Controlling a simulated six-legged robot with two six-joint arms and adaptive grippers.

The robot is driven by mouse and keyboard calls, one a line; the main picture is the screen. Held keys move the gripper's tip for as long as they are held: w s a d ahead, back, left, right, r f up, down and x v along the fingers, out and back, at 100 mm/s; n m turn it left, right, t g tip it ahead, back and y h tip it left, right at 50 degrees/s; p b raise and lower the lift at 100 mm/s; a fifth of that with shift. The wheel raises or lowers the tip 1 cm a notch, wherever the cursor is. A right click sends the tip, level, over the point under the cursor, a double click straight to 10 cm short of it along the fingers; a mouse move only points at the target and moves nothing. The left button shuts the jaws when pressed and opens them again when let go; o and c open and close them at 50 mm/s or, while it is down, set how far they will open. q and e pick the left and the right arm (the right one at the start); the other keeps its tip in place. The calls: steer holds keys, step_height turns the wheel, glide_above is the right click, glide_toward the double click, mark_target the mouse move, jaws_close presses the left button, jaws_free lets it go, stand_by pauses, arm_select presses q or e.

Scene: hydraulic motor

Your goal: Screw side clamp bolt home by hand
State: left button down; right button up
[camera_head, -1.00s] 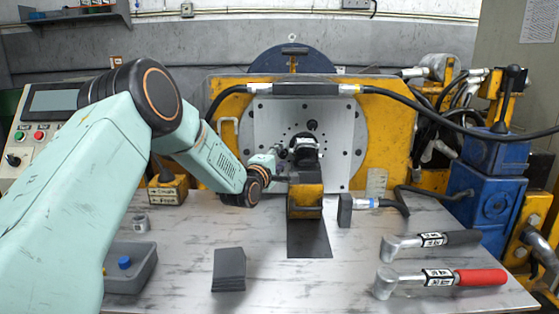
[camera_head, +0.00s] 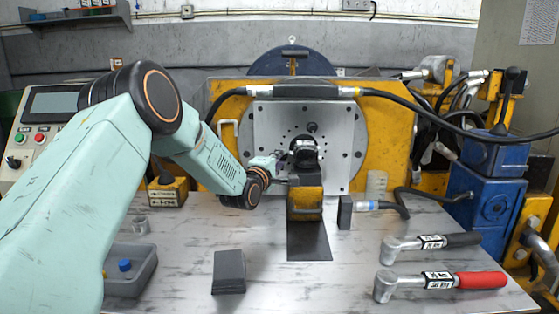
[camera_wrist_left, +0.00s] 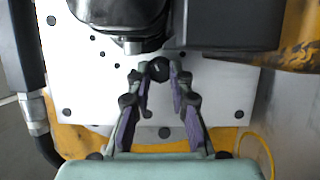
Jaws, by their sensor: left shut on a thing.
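My left gripper (camera_wrist_left: 158,76) is shut on a small dark bolt (camera_wrist_left: 159,69), seen between its fingertips in the left wrist view. The bolt sits at the side of the black motor (camera_wrist_left: 120,12), in front of the perforated light plate (camera_wrist_left: 85,65). In the head view my left gripper (camera_head: 280,161) reaches in from the left to the left side of the motor (camera_head: 304,152). The motor is above a yellow and black support block (camera_head: 304,199). The bolt's shank and hole are hidden. My right gripper is not in view.
Two torque wrenches, one with a black handle (camera_head: 462,239) and one with a red handle (camera_head: 480,280), lie at right. A grey bin (camera_head: 133,285) with a blue piece, a dark block (camera_head: 229,271) and a blue hydraulic unit (camera_head: 487,190) stand around. A hose (camera_head: 420,107) crosses above the motor.

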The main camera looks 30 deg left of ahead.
arm_select(q)
steer(key=shift+r+m+g+p, duration=0.15)
steer(key=shift+m+g+p, duration=0.55)
steer(key=shift+m+p, duration=1.1)
steer(key=shift+r+m+g+p, duration=0.1)
steer(key=shift+m+g+p, duration=0.8)
steer(key=shift+p, duration=1.6)
steer(key=c, duration=1.2)
jaws_free()
steer(key=v, duration=1.2)
steer(key=shift+d+f, duration=0.15)
steer(key=shift+f, duration=0.1)
steer(key=shift+c, duration=0.4)
